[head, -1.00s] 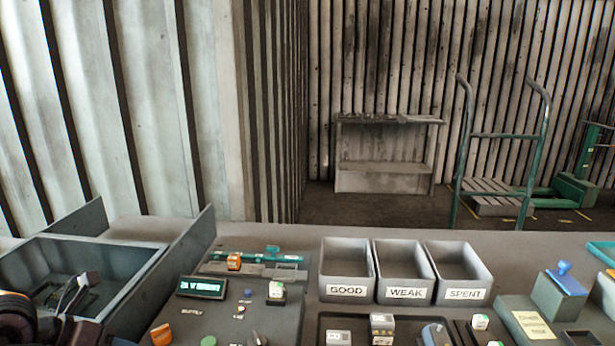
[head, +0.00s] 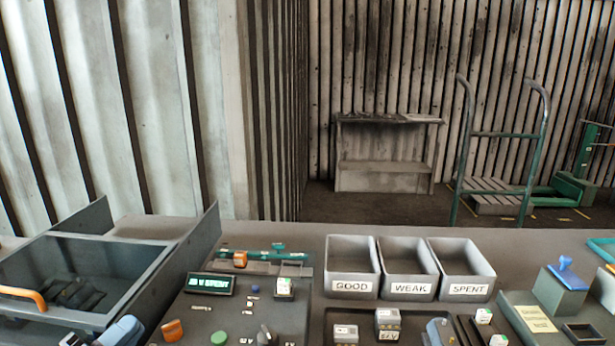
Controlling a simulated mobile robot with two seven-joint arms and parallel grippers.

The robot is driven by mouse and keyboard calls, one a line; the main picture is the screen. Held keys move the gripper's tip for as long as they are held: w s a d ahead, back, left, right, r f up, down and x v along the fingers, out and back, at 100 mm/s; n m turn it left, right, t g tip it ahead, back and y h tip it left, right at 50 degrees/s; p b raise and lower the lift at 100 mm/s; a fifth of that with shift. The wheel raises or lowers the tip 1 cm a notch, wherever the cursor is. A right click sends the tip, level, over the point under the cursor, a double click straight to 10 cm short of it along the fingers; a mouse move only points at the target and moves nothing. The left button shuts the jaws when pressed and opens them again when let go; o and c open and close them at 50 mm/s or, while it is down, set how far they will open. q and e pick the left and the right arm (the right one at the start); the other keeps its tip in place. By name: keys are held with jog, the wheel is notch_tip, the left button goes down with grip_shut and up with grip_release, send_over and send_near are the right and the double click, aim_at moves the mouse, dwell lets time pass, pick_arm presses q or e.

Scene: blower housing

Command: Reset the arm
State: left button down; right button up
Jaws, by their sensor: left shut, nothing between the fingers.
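My left gripper (head: 72,340) seems to show only as a small dark piece at the bottom edge, at lower left. It is low, in front of the grey open bin (head: 150,278), and empty. Most of it and its arm are cut off by the frame. My right gripper is not in view.
A test panel with a lit display (head: 209,284) lies right of the bin. Trays marked GOOD (head: 352,287), WEAK (head: 411,288) and SPENT (head: 468,289) stand behind several small batteries. A blue-grey rounded item (head: 121,330) lies at lower left.

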pick_arm(q)
jog(key=s+a+f+n+g+y, duration=0.55)
jog(key=a+f+n+y, duration=0.35)
jog(key=f+n+y, duration=0.7)
jog(key=s+d+f+n+g+h, duration=0.3)
jog(key=s+f+g, duration=0.15)
jog(key=s, duration=0.35)
jog(key=s+d+f+n+g+h, duration=0.2)
jog(key=s+d+f+n+g, duration=0.15)
jog(key=s+g, duration=0.35)
jog(key=w+f+m+t+h, duration=0.1)
jog(key=w+f+t, duration=0.5)
jog(key=f+t, duration=0.3)
jog(key=shift+w+d+m+t, duration=0.2)
jog(key=shift+d+m+t, duration=0.1)
jog(key=shift+d+m, duration=0.05)
jog(key=shift+f, duration=0.1)
dwell(0.4)
dwell(1.0)
